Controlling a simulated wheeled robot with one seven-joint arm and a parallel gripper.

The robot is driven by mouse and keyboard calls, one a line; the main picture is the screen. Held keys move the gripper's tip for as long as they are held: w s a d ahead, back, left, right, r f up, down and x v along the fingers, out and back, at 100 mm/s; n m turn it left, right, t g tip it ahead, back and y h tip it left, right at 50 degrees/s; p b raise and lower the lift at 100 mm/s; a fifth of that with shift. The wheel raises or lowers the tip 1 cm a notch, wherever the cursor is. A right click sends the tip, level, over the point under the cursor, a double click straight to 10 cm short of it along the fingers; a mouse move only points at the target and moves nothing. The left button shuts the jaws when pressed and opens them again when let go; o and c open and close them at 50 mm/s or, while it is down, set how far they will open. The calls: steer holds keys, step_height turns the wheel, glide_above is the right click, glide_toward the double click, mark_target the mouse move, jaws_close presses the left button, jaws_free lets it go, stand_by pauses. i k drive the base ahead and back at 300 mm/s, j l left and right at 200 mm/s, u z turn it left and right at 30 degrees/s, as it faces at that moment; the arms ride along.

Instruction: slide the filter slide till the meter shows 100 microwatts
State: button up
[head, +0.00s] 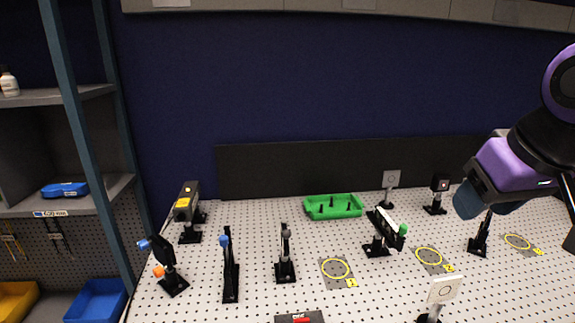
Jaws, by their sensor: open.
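What looks like the filter slide (386,226) is a dark bar with a pale strip and a green knob at its right end. It stands on a black post mount right of the middle of the perforated bench. My gripper (466,202) is at the right, on the purple and black arm, above the bench. It is right of the green knob and apart from it. Its jaws are open, and I see nothing held. No readable meter display shows; a black device with a red-marked top (300,318) is cut off at the bottom edge.
On the bench (190,285) stand a yellow-labelled laser-like box (187,204), several post-mounted optics, a green tray (333,207), a small black box (439,186) and a white card (444,289). Yellow-ringed plates (336,268) lie between them. Shelves (65,195) stand at the left.

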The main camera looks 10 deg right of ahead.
mark_target(385, 222)
steer(key=k+l+z, duration=0.15)
steer(key=z, duration=0.2)
steer(key=k+l+z, duration=0.4)
steer(key=z, duration=0.25)
